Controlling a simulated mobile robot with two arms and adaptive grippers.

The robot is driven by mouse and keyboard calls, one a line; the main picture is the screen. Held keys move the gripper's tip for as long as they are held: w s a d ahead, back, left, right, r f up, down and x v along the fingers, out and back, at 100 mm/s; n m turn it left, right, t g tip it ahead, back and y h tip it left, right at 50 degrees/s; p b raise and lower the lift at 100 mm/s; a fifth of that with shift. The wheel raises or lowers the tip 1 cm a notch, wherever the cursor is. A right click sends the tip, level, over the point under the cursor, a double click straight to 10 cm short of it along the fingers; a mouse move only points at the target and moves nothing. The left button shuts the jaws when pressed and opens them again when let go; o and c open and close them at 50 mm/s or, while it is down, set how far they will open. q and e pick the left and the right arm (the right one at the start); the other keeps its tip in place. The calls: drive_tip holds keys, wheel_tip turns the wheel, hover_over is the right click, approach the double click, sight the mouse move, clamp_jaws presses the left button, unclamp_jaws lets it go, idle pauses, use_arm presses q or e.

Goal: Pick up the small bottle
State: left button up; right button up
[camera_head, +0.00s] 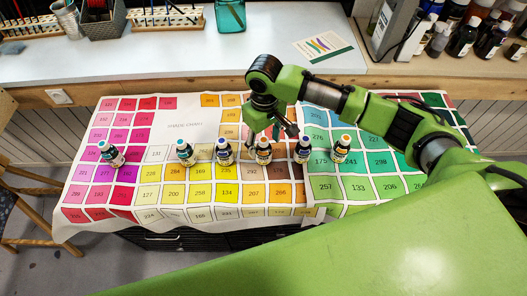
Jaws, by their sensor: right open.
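Several small dark bottles with white labels stand in a loose row on the colour-chart cloth (170,212). My right gripper (272,134) is open and points down, close above and behind the orange-capped bottle. I cannot tell whether it touches any bottle. My left gripper is not in view.
Behind the cloth runs a pale worktop (160,65) with brush racks (165,20), a teal jar (230,16) and a printed card (324,45). Dark bottles (463,38) crowd the back right. A wooden chair (30,185) stands at left. My green arm covers the right side.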

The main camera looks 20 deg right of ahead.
sight(264, 150)
wheel_tip(264, 150, down, 4)
drive_tip(key=shift+w+r+p, duration=0.15)
drive_tip(key=shift+r+p, duration=0.05)
drive_tip(key=shift+p, duration=0.2)
drive_tip(key=shift+f, duration=0.55)
drive_tip(key=c, duration=1.3)
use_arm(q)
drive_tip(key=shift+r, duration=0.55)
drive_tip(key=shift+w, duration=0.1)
use_arm(e)
drive_tip(key=shift+r, duration=0.1)
